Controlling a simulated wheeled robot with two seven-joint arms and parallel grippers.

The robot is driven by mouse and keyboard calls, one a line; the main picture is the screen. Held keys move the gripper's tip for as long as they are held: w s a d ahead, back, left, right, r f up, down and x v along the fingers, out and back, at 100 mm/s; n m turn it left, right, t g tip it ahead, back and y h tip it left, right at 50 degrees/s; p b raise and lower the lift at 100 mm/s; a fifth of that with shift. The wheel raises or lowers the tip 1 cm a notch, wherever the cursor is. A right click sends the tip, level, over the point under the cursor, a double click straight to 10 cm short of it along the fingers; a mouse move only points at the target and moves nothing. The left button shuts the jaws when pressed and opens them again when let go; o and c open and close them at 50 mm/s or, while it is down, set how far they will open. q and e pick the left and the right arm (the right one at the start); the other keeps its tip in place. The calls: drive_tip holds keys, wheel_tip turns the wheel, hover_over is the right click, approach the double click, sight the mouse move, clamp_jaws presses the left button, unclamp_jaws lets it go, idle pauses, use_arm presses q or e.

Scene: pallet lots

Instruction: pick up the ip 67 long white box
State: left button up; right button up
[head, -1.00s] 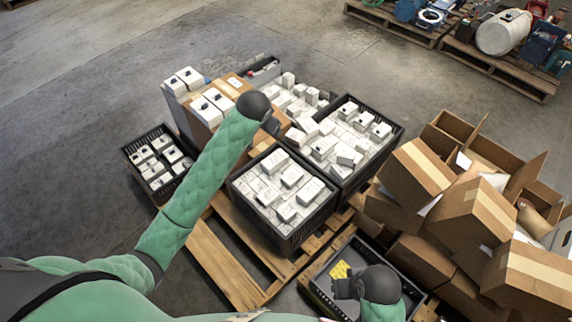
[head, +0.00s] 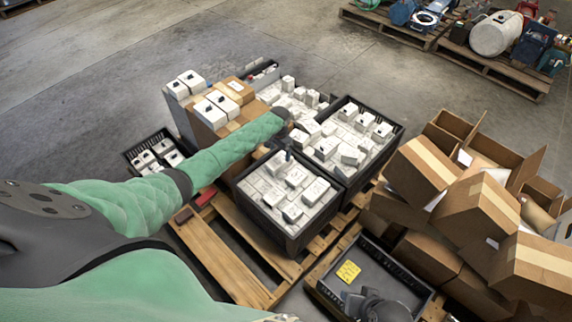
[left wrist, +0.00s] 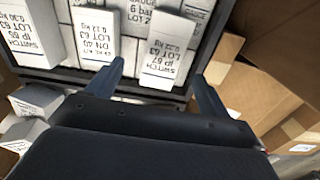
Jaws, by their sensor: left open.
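In the left wrist view a long white box (left wrist: 166,52) carries black print that reads SWITCH, IP 67, LOT 63. It lies among similar white boxes in a dark crate, near the crate's wall. My left gripper (left wrist: 157,74) is open and empty, its fingers apart on either side of this box's lower end; I cannot tell whether they touch it. In the head view my left gripper (head: 289,153) hangs at the back edge of the near black crate (head: 291,243). My right gripper (head: 372,298) is over an emptier black tray, its jaws unclear.
A white box marked IP 65 (left wrist: 30,38) and one marked DN 40 (left wrist: 95,38) lie to the left. A second full crate (head: 398,148) stands behind. Cardboard boxes (head: 480,210) are heaped at right. The black tray (head: 326,287) holds a yellow label (head: 348,271).

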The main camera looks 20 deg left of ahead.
sight(279, 160)
use_arm(q)
drive_tip(key=shift+w+f, duration=0.1)
drive_tip(key=shift+f, duration=0.75)
drive_tip(key=shift+a+f, duration=0.15)
drive_tip(key=shift+f, duration=1.4)
drive_tip(key=shift+a+f, duration=0.15)
drive_tip(key=shift+f, duration=1.35)
drive_tip(key=c, duration=1.3)
drive_tip(key=shift+r, duration=0.15)
